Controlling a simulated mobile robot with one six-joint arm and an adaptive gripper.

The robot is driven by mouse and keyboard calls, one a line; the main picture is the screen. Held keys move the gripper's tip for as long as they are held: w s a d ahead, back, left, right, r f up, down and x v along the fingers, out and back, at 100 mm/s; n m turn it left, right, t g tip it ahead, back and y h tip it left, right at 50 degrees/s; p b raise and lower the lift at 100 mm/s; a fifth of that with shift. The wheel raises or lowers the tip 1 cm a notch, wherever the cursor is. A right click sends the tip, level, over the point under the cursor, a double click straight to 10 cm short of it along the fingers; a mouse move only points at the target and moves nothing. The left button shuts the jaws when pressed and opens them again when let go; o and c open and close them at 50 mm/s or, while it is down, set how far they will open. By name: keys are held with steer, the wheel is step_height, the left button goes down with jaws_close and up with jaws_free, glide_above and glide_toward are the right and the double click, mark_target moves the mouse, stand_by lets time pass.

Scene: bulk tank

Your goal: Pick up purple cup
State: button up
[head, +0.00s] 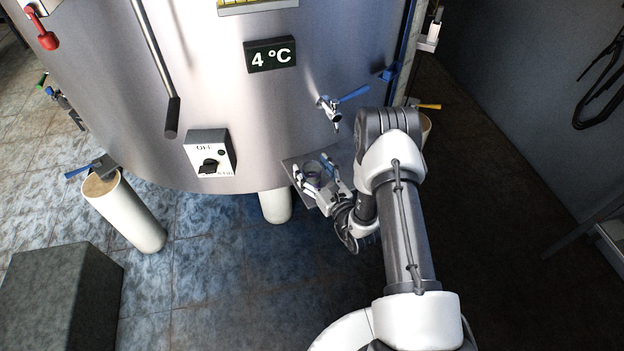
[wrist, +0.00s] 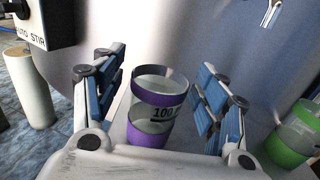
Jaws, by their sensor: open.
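The purple cup (wrist: 148,132) is clear, with a purple band at the rim, a purple band lower down and dark "100" lettering on its side. It stands upright between the two fingers of my gripper (wrist: 160,72) in the wrist view. The fingers, with blue pads, are spread apart with a gap on both sides of the cup. In the head view, my gripper (head: 313,165) is at a small grey shelf (head: 292,160) against the tank, with the cup (head: 312,172) small between its fingers.
A green-banded cup (wrist: 291,138) stands at the right in the wrist view, beyond the right finger. The steel tank (head: 230,110) rises behind the shelf. A tap with a blue handle (head: 352,94) sticks out above it. A control box (head: 210,154) is at left.

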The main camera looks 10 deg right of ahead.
steer(key=shift+c, duration=0.4)
steer(key=c, duration=0.9)
steer(key=shift+r, duration=0.1)
